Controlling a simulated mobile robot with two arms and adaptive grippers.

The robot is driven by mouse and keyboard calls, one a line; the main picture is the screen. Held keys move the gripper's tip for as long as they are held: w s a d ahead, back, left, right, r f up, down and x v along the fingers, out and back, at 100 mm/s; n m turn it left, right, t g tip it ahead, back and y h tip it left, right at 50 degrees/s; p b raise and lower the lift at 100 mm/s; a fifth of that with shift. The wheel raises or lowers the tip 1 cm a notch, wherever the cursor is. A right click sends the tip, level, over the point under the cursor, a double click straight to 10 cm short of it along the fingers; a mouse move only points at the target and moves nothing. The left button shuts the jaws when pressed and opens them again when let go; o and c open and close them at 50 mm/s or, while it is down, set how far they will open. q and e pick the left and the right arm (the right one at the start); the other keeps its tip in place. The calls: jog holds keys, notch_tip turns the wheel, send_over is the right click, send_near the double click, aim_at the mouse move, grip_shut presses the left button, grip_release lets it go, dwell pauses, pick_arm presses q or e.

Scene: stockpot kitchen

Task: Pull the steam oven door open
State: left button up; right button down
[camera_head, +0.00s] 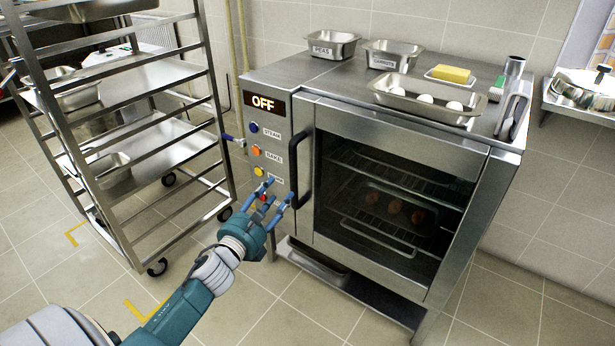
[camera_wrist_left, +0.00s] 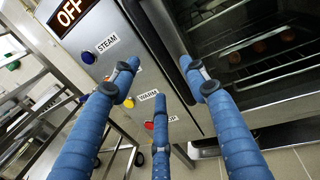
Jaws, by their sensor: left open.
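The steam oven (camera_head: 380,180) has a glass-fronted door (camera_head: 385,185) that is shut, with a dark vertical handle (camera_head: 301,165) at its left edge. Its display (camera_head: 263,103) reads OFF. Through the glass I see racks and a tray with several brown items. My left gripper (camera_head: 271,196) has its blue fingers spread open and empty, in front of the control panel, low and left of the handle. In the left wrist view, the fingers (camera_wrist_left: 155,95) point at the panel buttons and the door's edge. I cannot tell whether any finger touches the panel. My right gripper is in neither view.
A wheeled rack (camera_head: 150,140) with trays stands left of the oven. On the oven top are a tray with eggs (camera_head: 425,100), two labelled pans (camera_head: 331,45) and a yellow block (camera_head: 451,74). The floor (camera_head: 520,290) at the front right is clear.

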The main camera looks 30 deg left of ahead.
aim_at(291, 174)
pick_arm(q)
jog(key=w+a+b, duration=0.1)
jog(key=w, duration=0.9)
jog(key=shift+w+a, duration=0.15)
jog(key=shift+a, duration=0.05)
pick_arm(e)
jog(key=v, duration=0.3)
pick_arm(q)
grip_shut()
